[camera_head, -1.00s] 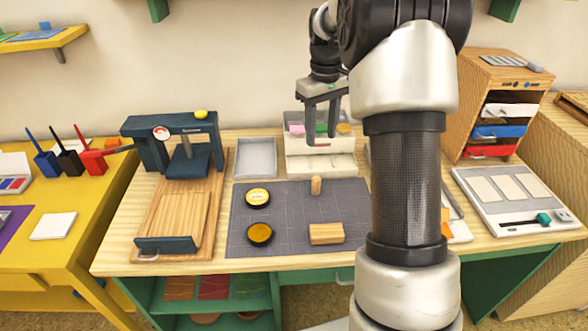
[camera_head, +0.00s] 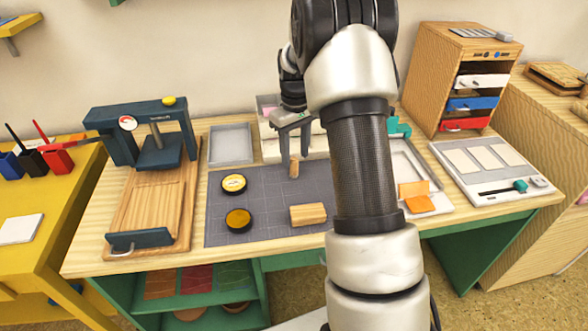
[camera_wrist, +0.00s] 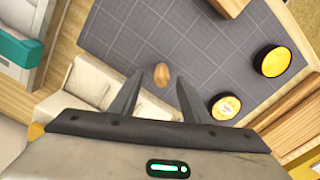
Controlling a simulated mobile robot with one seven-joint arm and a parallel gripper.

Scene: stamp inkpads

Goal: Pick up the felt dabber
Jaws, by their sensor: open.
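The felt dabber is likely the small upright wooden peg (camera_head: 294,168) on the grey mat, near the mat's back edge. It also shows as a small wooden oval in the wrist view (camera_wrist: 161,75). My gripper (camera_head: 294,150) is open above the peg, its fingers pointing down. In the wrist view my gripper (camera_wrist: 159,80) has its two fingers apart, one on each side of the peg, with nothing held. I cannot tell the exact height between the fingertips and the peg.
The grey mat (camera_head: 270,208) also holds two round inkpads, one pale-topped (camera_head: 234,183) and one amber (camera_head: 238,219), and a wooden block (camera_head: 307,214). A cream organizer (camera_head: 272,150) stands close behind. A blue press (camera_head: 150,135) stands at left.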

